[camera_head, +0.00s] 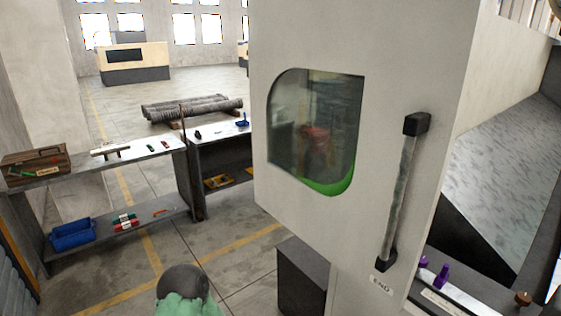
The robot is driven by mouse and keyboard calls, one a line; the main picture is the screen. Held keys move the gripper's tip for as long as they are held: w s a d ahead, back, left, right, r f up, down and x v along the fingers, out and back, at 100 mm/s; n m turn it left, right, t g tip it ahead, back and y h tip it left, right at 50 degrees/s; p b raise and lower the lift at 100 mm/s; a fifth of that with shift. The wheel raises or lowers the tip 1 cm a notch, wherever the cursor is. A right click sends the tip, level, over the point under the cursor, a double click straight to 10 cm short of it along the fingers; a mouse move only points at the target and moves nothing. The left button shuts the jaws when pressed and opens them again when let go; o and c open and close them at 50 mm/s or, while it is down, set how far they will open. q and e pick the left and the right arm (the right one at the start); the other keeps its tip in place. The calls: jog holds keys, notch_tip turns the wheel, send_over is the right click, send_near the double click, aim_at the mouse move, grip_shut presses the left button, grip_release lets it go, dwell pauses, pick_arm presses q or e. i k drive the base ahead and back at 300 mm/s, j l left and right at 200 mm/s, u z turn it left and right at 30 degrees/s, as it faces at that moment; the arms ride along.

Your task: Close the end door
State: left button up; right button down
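The end door (385,75) is a large white panel in the middle and right of the head view. It has a rounded window (318,125) with a green lower edge. A vertical grey bar handle (399,190) with black end mounts is near its right edge, above a small END label (381,285). The door seems to stand open, swung out from the machine body at the right, but its hinge and frame cannot be made out.
Stacked bars (190,108) lie behind. A dark block (302,275) is below the door. Purple items (442,274) are on a ledge at the lower right. Open floor lies left of the door.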

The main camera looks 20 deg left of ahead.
aim_at(370, 217)
jog(key=i+j, duration=0.2)
jog(key=j, duration=0.15)
jog(key=i+j+z, duration=0.1)
jog(key=j, duration=0.2)
jog(key=i+j, duration=0.2)
jog(key=j, duration=0.15)
jog(key=i+j+z, duration=0.15)
jog(key=j, duration=0.2)
jog(key=i+j, duration=0.2)
jog(key=j, duration=0.2)
jog(key=i+j+z, duration=0.1)
jog(key=j, duration=0.25)
jog(key=i+j, duration=0.15)
jog(key=j, duration=0.2)
jog(key=i+z, duration=0.05)
